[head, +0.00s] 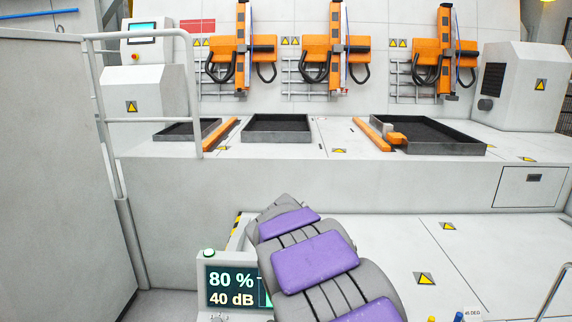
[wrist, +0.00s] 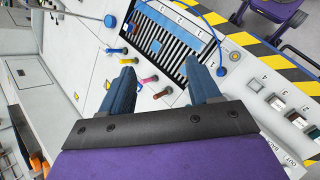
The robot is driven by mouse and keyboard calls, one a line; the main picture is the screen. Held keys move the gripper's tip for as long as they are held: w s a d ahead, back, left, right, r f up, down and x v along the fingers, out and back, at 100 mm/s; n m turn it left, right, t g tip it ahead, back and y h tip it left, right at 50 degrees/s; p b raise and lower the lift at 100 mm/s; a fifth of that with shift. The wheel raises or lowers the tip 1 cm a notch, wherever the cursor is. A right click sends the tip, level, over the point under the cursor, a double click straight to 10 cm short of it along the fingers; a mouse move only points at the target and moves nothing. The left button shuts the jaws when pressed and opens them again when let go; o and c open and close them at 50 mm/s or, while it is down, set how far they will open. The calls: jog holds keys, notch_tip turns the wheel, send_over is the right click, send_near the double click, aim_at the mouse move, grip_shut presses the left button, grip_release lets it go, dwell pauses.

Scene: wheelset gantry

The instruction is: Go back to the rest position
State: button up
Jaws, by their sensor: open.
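My gripper (wrist: 161,70) shows at the bottom of the wrist view, with two dark blue fingers spread apart and nothing between them. Beyond the fingers is a white panel (wrist: 97,85) with a striped black-and-white grille (wrist: 172,38) and several coloured knobs. In the head view my arm, grey with purple pads, rises from the bottom centre over the white bench (head: 390,245). The gripper itself does not show there.
A display reading 80 % and 40 dB (head: 232,287) stands left of my arm. A white railing (head: 140,37) is at the left. Black trays (head: 277,136) lie on the back ledge under orange gantry units (head: 335,48). Hazard-striped edging (wrist: 260,60) borders the panel.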

jog(key=s+d+m+g+y, duration=0.1)
jog(key=s+d+m+y, duration=0.25)
jog(key=s, duration=1.35)
jog(key=s+a+f+m+y, duration=0.2)
jog(key=s, duration=0.5)
jog(key=s+a+f+m+y, duration=0.1)
jog(key=s+a+f+y, duration=0.1)
jog(key=s, duration=0.5)
jog(key=shift+a+m+b, duration=0.15)
jog(key=shift+m+b, duration=0.2)
